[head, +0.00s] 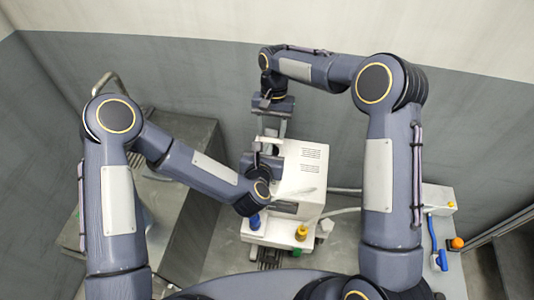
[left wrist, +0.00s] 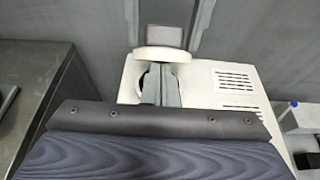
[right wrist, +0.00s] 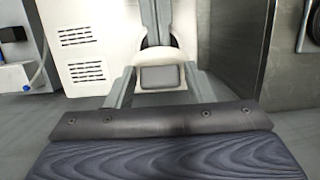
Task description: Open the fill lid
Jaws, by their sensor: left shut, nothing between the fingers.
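The white machine (head: 302,180) stands on the counter with vents on its top. Its pale rounded fill lid (left wrist: 165,54) has a grey tab (right wrist: 161,77) and appears raised, with a dark opening (left wrist: 145,82) beside it. My left gripper (left wrist: 161,72) is shut and empty, its fingertips at the lid's underside or edge; contact is unclear. My right gripper (right wrist: 158,82) is open, coming from the far side, with its fingers apart on either side of the tab. In the head view, the arms hide much of the lid.
A blue knob (head: 254,222) and a yellow knob (head: 301,232) are at the machine's front. A metal sink unit (head: 180,225) is at left. On the right are a small white box (head: 438,198), a blue-handled item (head: 434,235) and an orange ball (head: 457,243). The wall is close behind.

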